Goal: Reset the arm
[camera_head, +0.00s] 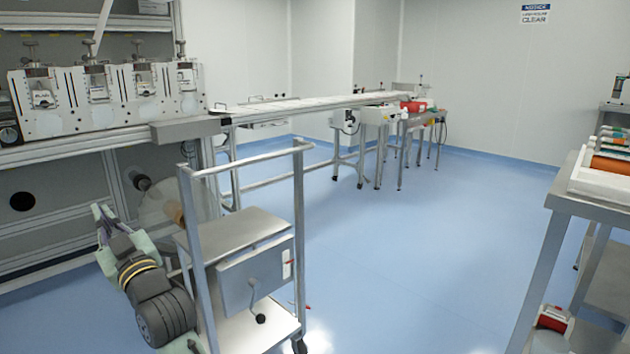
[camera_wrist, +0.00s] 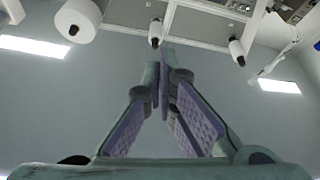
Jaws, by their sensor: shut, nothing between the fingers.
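My gripper (camera_wrist: 162,75) shows in the wrist view with its two purple-padded fingers closed together at the tips. Nothing is between them. In the head view my arm is at the lower left, with the gripper end (camera_head: 100,215) raised in front of the converter machine (camera_head: 110,95). The metal cart (camera_head: 240,260) stands just right of my arm. I cannot tell the exact gap between my arm and the cart.
A long conveyor (camera_head: 310,103) runs from the machine to the back, where a red item (camera_head: 413,106) sits. A metal table (camera_head: 575,204) with a tray stands at right. The blue floor (camera_head: 420,250) between is clear. The wrist view shows a white roll (camera_wrist: 77,20) and ceiling lights.

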